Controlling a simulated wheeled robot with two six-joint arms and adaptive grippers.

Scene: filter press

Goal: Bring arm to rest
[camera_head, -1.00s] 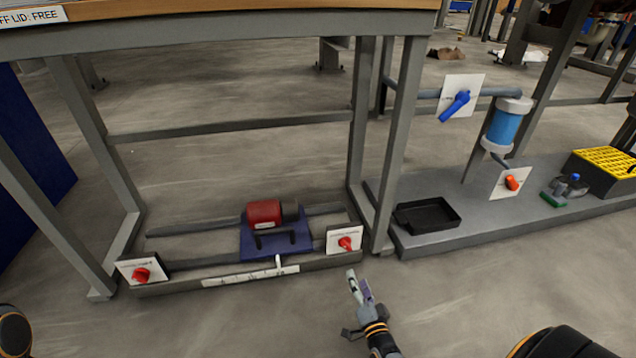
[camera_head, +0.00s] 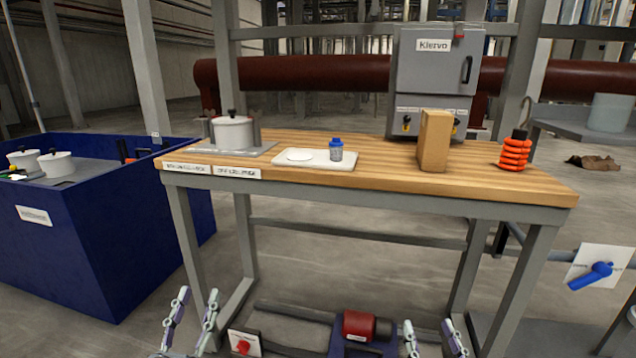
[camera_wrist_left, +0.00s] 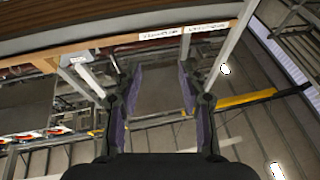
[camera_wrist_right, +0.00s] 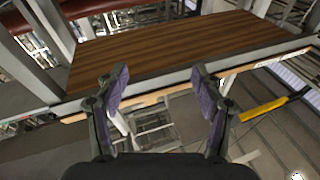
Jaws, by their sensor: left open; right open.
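My left gripper (camera_head: 190,318) is at the bottom of the head view, in front of the bench's left leg, its fingers spread and empty. In the left wrist view (camera_wrist_left: 160,92) its fingers are apart below the bench edge. My right gripper (camera_head: 436,338) is at the bottom of the head view, right of the red motor (camera_head: 360,326), also spread and empty. In the right wrist view (camera_wrist_right: 165,95) its fingers are apart, with the bench beyond them. Neither gripper holds anything. Most of both arms is out of the head view.
A wooden-topped bench (camera_head: 370,183) stands in front, carrying a white pot (camera_head: 233,134), a white tray (camera_head: 322,160), a blue-capped jar (camera_head: 336,150), a cardboard box (camera_head: 434,141) and orange rings (camera_head: 514,152). A grey cabinet (camera_head: 425,85) stands behind. A blue bin (camera_head: 85,245) is at left.

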